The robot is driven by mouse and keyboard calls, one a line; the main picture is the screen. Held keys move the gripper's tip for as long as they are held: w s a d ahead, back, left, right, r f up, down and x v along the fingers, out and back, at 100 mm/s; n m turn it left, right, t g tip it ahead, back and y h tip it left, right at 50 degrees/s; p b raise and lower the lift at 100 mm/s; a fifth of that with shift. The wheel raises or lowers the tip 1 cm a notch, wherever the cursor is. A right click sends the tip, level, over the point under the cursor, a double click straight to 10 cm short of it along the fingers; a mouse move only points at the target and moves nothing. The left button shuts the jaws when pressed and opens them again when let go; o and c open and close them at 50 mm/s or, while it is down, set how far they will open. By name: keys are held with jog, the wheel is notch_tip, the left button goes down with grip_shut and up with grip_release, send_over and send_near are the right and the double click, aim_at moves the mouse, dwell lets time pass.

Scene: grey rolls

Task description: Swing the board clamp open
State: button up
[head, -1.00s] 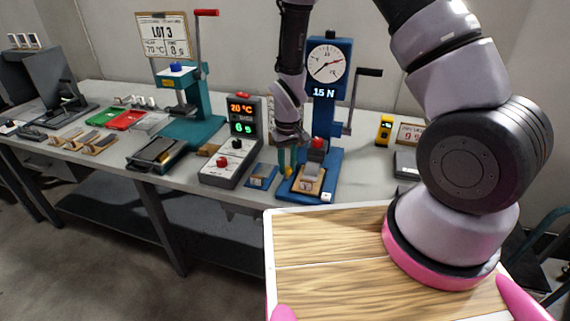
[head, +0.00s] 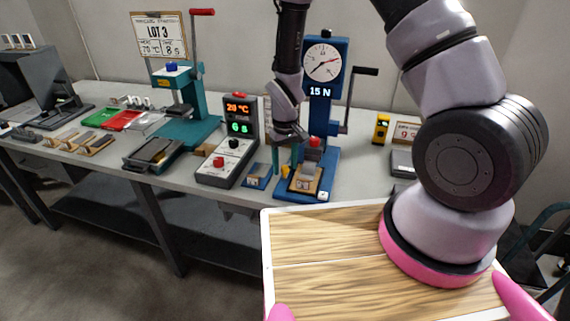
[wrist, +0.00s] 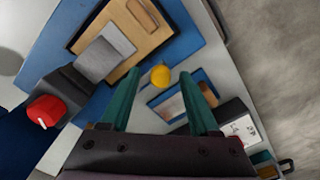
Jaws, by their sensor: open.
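The blue test stand (head: 327,116) has a round dial and a 15 N readout. On its blue base lies a light wooden board (head: 306,176) with a grey block on it; the board also shows in the wrist view (wrist: 120,70). A red knob (head: 314,142) stands above the grey block, and it shows at left in the wrist view (wrist: 46,111). A yellow knob (head: 285,171) sits beside the board. My gripper (head: 284,167) is open over it; in the wrist view the yellow knob (wrist: 160,75) appears between the teal fingertips, not gripped. I cannot tell which part is the clamp.
A small blue tray (head: 258,174) and the control box (head: 228,155) stand left of the stand. The crank handle (head: 365,71) sticks out at right. A teal press (head: 189,110) is farther left. The table's front edge runs close below the stand.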

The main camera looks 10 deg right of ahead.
notch_tip(320, 180, up, 11)
dwell(0.4)
jog(key=shift+f, duration=0.1)
jog(key=s+d+r+m+t+y, duration=0.15)
jog(key=d+r, duration=0.35)
jog(key=r, duration=0.6)
jog(key=s+d+r+m+t, duration=0.1)
jog(key=d+r+m+t, duration=0.2)
jog(key=r, duration=0.7)
jog(key=s+d+r+m+t, duration=0.2)
jog(key=s+d+r+m, duration=0.2)
jog(key=s+d+r, duration=0.5)
notch_tip(320, 180, up, 3)
jog(key=s, duration=0.3)
jog(key=shift+r+t, duration=0.2)
jog(key=shift+t, duration=0.15)
